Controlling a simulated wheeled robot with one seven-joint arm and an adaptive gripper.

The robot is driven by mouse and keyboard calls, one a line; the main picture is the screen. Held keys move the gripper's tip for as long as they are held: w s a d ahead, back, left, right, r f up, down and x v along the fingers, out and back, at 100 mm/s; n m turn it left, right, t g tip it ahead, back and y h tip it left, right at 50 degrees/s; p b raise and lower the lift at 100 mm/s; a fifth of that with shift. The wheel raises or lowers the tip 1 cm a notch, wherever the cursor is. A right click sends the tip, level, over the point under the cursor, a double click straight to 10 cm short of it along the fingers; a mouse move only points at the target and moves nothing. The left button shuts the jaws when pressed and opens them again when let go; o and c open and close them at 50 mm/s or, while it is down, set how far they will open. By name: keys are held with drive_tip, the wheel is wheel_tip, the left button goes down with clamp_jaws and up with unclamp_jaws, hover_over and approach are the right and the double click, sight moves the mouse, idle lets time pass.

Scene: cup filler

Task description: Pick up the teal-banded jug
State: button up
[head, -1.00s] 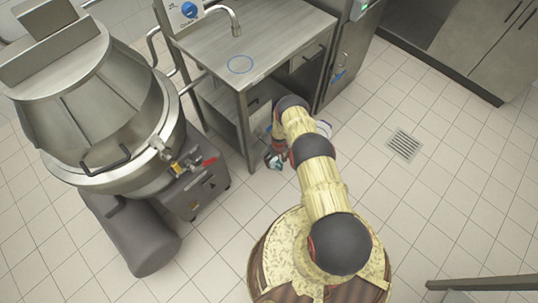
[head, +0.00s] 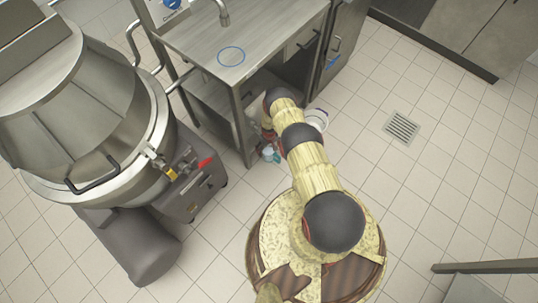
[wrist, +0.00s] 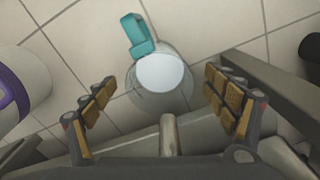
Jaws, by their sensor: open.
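The teal-banded jug (wrist: 160,78) is a clear round vessel with a teal handle (wrist: 137,36) and a pale white disc showing inside it. In the wrist view it stands between and just beyond the open fingers of my gripper (wrist: 158,95), with its handle pointing away. I see no finger touching it. In the head view a small bit of teal (head: 271,154) shows on the floor side of the steel table, mostly hidden by my arm. My gripper is largely hidden there too.
A white container with a purple band (wrist: 18,92) stands left of the jug in the wrist view. The steel table (head: 262,42) and its leg are close to my arm. A large steel kettle (head: 85,110) stands at left. The tiled floor at right is open, with a drain (head: 401,127).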

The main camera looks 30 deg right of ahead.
drive_tip(key=shift+w+f, duration=0.1)
drive_tip(key=shift+f, duration=0.6)
drive_tip(key=shift+c, duration=0.8)
drive_tip(key=c, duration=1.9)
drive_tip(key=shift+r, duration=0.1)
drive_tip(key=shift+c, duration=0.4)
